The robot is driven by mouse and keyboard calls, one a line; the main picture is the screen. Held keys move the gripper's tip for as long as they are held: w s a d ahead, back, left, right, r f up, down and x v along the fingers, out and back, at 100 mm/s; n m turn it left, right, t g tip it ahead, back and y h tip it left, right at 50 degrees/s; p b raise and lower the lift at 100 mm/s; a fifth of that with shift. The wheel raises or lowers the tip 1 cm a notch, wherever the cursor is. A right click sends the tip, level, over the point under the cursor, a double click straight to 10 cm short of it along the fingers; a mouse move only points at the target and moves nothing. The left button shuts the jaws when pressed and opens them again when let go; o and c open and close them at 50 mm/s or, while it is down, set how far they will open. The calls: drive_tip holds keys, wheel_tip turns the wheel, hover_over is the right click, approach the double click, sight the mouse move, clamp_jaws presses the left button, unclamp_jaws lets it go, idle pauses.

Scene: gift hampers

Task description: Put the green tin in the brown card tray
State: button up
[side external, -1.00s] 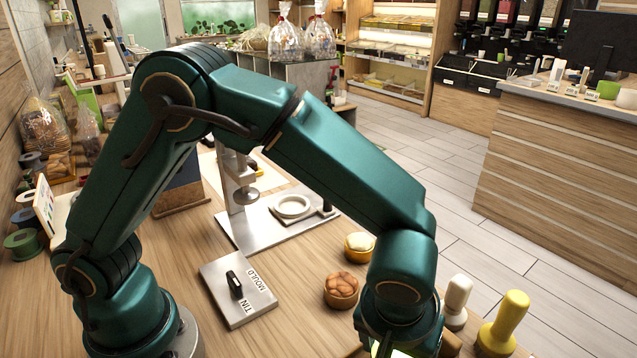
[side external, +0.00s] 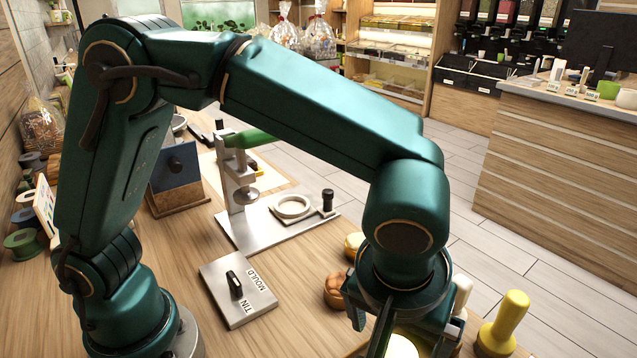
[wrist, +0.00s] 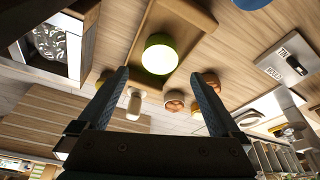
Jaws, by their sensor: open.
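The green tin (wrist: 158,56) shows in the wrist view with a brightly lit, pale top. It lies within the outline of the brown tray (wrist: 190,20), near its end; its base is hidden. In the side external view the tin (side external: 402,347) is a bright yellow-green patch at the bottom edge. My gripper (wrist: 159,76) is open, its two dark fingers spread to either side of the tin with clear gaps. In the side view my gripper (side external: 405,330) hangs above the tin. The tray is mostly out of that view.
A yellow handled stamp (side external: 505,320) and a white one (side external: 461,292) stand to the right of my gripper. A brown round item (side external: 334,290) and a cream-topped one (side external: 354,245) stand left of it. A TIN/MOULD plate (side external: 238,288) and metal press (side external: 270,222) are further left.

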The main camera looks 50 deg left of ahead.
drive_tip(key=a+v, duration=0.1)
drive_tip(key=v, duration=0.4)
drive_tip(key=s+a+r+m+h, duration=0.15)
drive_tip(key=a+r, duration=0.25)
drive_tip(key=a, duration=0.6)
drive_tip(key=s+a+f+m+t, duration=0.2)
drive_tip(key=s+a+m, duration=0.1)
drive_tip(key=s+a, duration=0.2)
drive_tip(key=shift+s+a+f, duration=0.15)
drive_tip(key=shift+a+f, duration=0.15)
drive_tip(key=shift+a, duration=0.65)
